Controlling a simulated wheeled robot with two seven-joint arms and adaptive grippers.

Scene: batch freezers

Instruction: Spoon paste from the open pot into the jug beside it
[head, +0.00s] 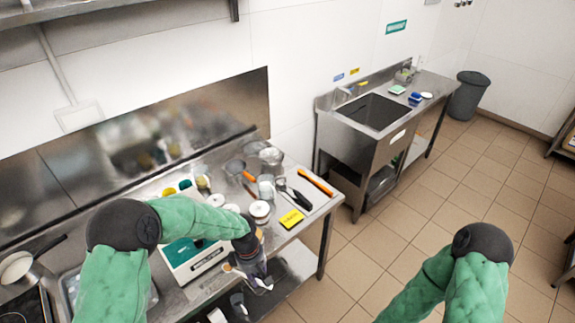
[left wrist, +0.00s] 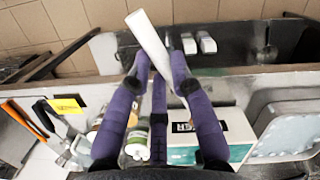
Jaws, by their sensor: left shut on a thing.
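My left gripper (head: 256,272) reaches over the front edge of the counter, beside the scale. In the left wrist view its purple fingers (left wrist: 157,65) are closed around a long white piece (left wrist: 148,38), which may be a spoon or spatula handle; its far end is not clear. A white-topped jar (head: 260,211) stands on the counter just behind the gripper, and a clear jug-like vessel (head: 266,187) stands behind that jar. Which vessel is the open pot I cannot tell, and no paste shows clearly. My right gripper is out of view; only my right arm shows.
A yellow note (head: 291,218), an orange-handled tool (head: 315,182) and steel containers (head: 271,156) crowd the counter. A sink (head: 372,112) stands behind to the right.

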